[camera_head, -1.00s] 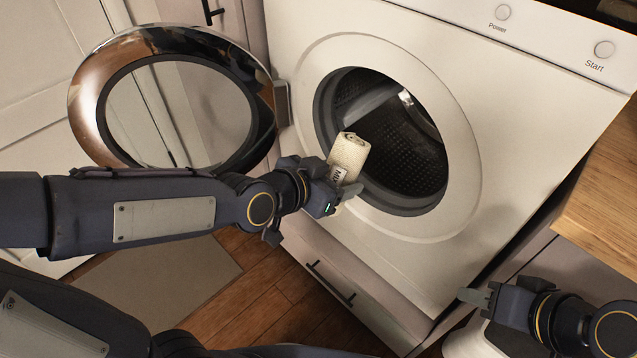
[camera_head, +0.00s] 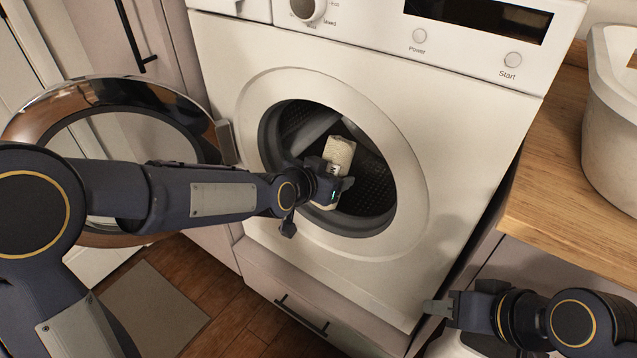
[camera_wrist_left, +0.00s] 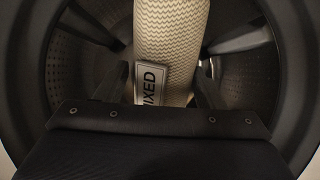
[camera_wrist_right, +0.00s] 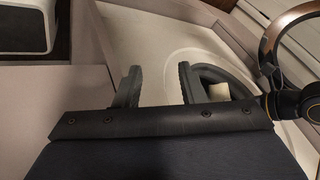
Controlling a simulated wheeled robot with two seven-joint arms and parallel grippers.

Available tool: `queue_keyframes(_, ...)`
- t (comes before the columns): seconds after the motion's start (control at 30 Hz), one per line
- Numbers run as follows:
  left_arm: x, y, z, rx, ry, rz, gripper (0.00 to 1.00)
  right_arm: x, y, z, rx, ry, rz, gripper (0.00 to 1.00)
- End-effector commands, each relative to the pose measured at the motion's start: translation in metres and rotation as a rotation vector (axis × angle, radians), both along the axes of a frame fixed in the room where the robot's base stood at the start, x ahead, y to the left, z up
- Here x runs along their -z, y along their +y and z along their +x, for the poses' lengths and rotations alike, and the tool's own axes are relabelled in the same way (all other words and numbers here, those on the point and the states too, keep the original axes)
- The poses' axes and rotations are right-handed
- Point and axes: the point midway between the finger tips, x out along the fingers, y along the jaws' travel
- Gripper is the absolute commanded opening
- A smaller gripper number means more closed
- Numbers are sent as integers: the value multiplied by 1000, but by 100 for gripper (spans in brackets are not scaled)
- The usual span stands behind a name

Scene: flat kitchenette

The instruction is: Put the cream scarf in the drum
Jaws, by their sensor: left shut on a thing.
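The cream scarf (camera_head: 340,152) is a rolled, knitted bundle with a white label. My left gripper (camera_head: 336,180) is shut on it at the mouth of the drum (camera_head: 372,187). In the left wrist view the scarf (camera_wrist_left: 170,40) stands between the fingers, its label reading "MIXED" in part, with the perforated drum wall (camera_wrist_left: 245,85) around it. The scarf's lower part is hidden by the gripper. My right gripper (camera_head: 437,308) is low in front of the washer's right side. In the right wrist view its fingers (camera_wrist_right: 158,87) are apart with nothing between them.
The washer's round door (camera_head: 25,125) stands open at the left, behind my left arm. A wooden counter (camera_head: 545,215) with a white basket (camera_head: 612,130) is at the right. A drawer with a dark handle (camera_head: 300,315) lies below the drum.

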Motion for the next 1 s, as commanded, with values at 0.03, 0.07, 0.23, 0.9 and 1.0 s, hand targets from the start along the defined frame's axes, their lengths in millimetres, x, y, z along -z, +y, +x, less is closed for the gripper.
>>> queue_keyframes(0.03,2,-5,6,0,0,0,38,0,0,0,0,0,0,36)
queue_keyframes(0.07,3,-7,9,0,-1,1,38,0,0,0,0,0,0,36)
queue_keyframes(0.23,7,-21,28,0,0,0,38,0,0,0,0,0,0,36)
queue_keyframes(0.9,25,-74,102,0,-1,0,38,-7,0,0,0,0,0,36)
queue_keyframes(1.0,27,-81,111,0,-1,-1,38,-8,0,0,0,0,0,36)
